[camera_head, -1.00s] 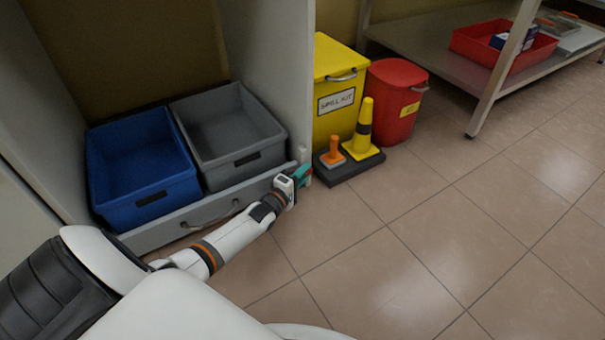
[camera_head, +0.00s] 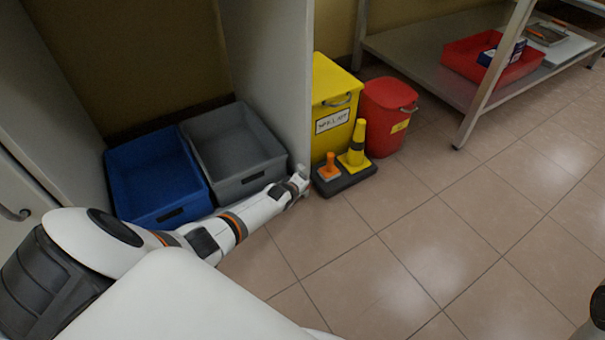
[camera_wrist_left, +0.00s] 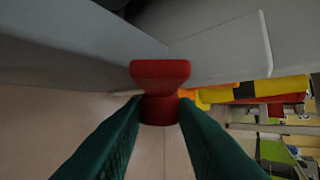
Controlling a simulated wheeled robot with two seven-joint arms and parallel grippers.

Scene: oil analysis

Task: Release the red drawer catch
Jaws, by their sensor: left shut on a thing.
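The red drawer catch (camera_wrist_left: 160,92) is a flared red knob in the middle of the left wrist view, close to a grey panel edge. My left gripper (camera_wrist_left: 160,110) has its two teal fingers on either side of the knob's narrower lower part and is shut on it. In the head view my left gripper (camera_head: 301,182) is at the right end of the drawer under the bins, by the cabinet's side panel. The catch cannot be made out there, and my arm hides most of the drawer front.
A blue bin (camera_head: 158,178) and a grey bin (camera_head: 233,150) stand in the cabinet. A yellow spill kit bin (camera_head: 334,100), a red bin (camera_head: 388,117) and a dark base (camera_head: 345,178) with a yellow cone stand right of the panel. Open tiled floor lies to the right.

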